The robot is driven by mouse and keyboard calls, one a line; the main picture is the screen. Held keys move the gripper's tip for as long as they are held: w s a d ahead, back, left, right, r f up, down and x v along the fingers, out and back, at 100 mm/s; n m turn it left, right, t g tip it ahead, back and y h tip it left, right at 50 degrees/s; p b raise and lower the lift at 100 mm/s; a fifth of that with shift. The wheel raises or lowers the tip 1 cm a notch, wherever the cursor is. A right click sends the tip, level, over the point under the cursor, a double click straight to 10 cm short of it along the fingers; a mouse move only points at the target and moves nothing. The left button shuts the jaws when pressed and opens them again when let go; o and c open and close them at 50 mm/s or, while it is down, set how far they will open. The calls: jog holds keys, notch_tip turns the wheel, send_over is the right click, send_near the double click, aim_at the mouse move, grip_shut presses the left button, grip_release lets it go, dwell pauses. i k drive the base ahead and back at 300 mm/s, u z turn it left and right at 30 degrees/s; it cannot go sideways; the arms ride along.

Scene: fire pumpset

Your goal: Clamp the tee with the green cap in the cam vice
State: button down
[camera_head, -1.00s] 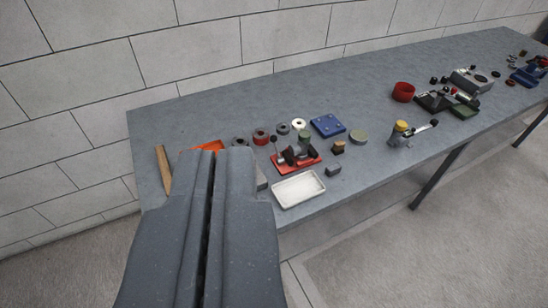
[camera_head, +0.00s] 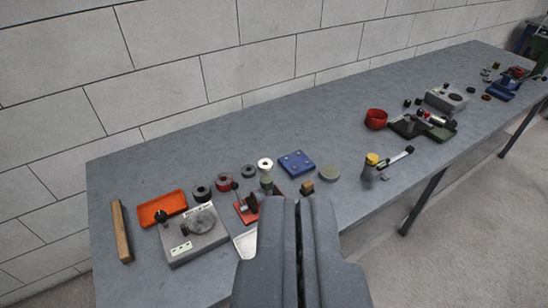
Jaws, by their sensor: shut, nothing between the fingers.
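My gripper (camera_head: 300,202) is shut and empty, in front of the bench at the lower middle of the view. Just left of its tips, a small upright fitting with a dull green top (camera_head: 267,181) stands by a red-based clamp (camera_head: 241,213) with a black-knobbed lever; this may be the tee with the green cap, but it is too small to be sure. I cannot tell whether the fitting is in the clamp or behind it. My gripper hides the clamp's right side. I cannot tell for sure which device is the cam vice.
On the grey bench (camera_head: 330,120) are a wooden bar (camera_head: 122,231), orange tray (camera_head: 162,208), grey dial device (camera_head: 192,240), white tray (camera_head: 246,244), several rings, a blue plate (camera_head: 297,163), a yellow-topped fixture (camera_head: 371,167) and a red cup (camera_head: 376,119). A wall stands behind.

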aim_at(234, 186)
jog(key=i, duration=1.3)
jog(key=u, duration=0.5)
